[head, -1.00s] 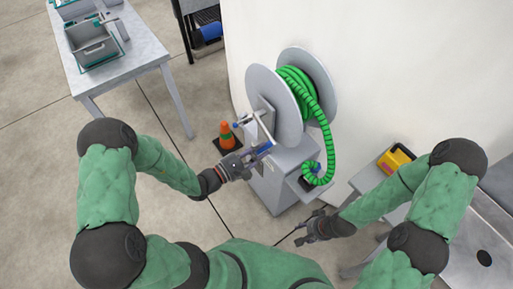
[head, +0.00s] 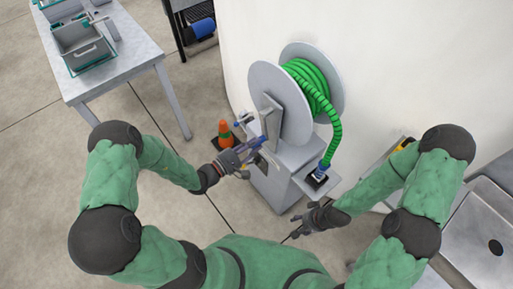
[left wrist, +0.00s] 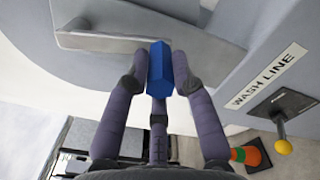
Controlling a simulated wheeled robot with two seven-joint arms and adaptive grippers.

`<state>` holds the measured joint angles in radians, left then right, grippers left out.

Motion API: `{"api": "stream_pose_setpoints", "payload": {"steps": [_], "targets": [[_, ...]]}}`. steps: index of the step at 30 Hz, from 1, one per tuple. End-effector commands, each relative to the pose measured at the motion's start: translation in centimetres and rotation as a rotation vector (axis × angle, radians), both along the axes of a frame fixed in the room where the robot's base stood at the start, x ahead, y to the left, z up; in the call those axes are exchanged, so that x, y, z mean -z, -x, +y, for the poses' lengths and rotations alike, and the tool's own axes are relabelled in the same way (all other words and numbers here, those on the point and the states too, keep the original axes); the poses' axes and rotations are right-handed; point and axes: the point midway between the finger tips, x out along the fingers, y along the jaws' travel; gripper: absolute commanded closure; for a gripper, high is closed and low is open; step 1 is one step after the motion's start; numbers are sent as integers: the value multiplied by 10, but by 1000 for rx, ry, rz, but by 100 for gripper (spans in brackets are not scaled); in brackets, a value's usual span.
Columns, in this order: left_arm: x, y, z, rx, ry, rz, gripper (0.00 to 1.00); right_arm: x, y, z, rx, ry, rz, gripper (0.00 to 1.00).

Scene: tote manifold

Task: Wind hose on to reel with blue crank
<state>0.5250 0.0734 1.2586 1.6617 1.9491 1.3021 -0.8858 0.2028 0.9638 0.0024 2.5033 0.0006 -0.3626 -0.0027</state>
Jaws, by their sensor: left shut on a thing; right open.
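The reel (head: 262,88) has two grey discs on a grey cabinet, with the green hose (head: 305,75) coiled between them. The hose's free end hangs down the right side to a blue end piece (head: 323,165) at a small side shelf; whether it touches the shelf is unclear. My left gripper (head: 250,153) is shut on the blue crank handle (left wrist: 160,70), in front of the reel. In the left wrist view the fingers (left wrist: 160,82) are around the handle, below the grey crank arm (left wrist: 105,43). My right gripper (head: 300,226) is open and empty, low in front of the cabinet.
An orange and green cone (head: 225,134) stands left of the cabinet (head: 270,185). A yellow-knobbed lever (left wrist: 283,147) is beside the "WASH LINE" label. A table with grey totes (head: 85,50) is at the far left. A metal sink (head: 490,235) is at the right.

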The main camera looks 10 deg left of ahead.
Motion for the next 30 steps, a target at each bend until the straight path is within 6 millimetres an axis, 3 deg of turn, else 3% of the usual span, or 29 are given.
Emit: {"api": "stream_pose_setpoints", "payload": {"steps": [12, 29, 30], "targets": [[4, -12, 16, -2, -154, -112, 100, 6, 0, 0, 0, 0, 0, 53], [3, -14, 19, -4, -176, -131, 100, 6, 0, 0, 0, 0, 0, 53], [3, -14, 19, -4, -176, -131, 64, 6, 0, 0, 0, 0, 0, 53]]}}
